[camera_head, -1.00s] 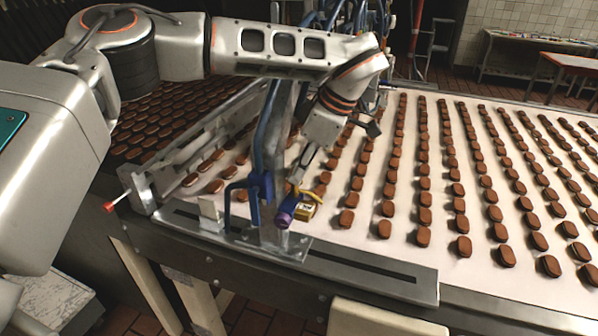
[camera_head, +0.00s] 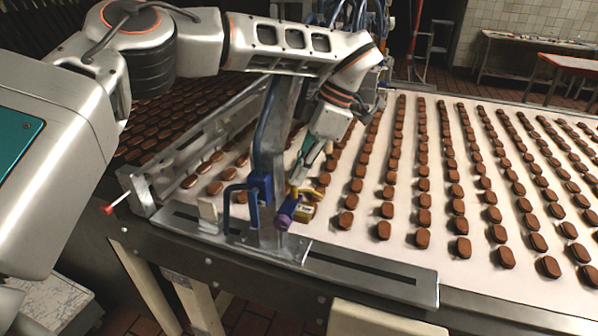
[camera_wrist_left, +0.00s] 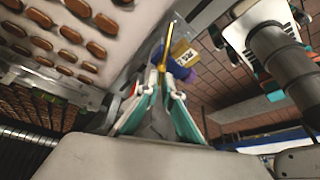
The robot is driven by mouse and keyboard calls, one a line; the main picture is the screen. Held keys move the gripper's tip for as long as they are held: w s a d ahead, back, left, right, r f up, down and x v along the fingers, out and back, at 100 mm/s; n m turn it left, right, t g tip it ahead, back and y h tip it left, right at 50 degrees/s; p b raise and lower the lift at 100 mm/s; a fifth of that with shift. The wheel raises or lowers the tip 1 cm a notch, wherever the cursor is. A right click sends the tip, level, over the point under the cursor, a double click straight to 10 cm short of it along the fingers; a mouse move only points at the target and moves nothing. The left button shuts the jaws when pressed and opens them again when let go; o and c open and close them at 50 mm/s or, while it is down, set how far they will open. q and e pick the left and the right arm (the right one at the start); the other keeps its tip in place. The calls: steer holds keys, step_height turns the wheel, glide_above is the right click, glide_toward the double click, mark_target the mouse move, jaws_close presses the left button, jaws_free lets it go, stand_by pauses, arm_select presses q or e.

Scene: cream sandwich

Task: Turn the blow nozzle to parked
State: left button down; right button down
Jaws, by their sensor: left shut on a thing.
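The blow nozzle (camera_head: 285,215) is a purple cylinder on a metal bracket at the near edge of the belt. It carries a yellow block (camera_head: 304,213) with a pale label and a thin yellow lever. My left gripper (camera_head: 296,188) reaches down from above and is shut on the lever. In the left wrist view the fingertips (camera_wrist_left: 162,72) meet at the base of the yellow lever (camera_wrist_left: 167,40). The nozzle (camera_wrist_left: 184,73) and the labelled block (camera_wrist_left: 183,52) show just beyond them. The nozzle's outlet direction is hard to tell. My right gripper is not in view.
Rows of brown sandwich biscuits (camera_head: 424,218) lie on the pale belt right of the nozzle. A blue clamp (camera_head: 258,188) and upright metal post stand close left of it. A slotted steel plate (camera_head: 375,275) runs along the front edge. A red-tipped rod (camera_head: 108,209) sticks out at left.

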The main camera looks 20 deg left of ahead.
arm_select(q)
steer(key=c, duration=2.5)
jaws_free()
steer(key=shift+c, duration=0.2)
steer(key=v, duration=1.2)
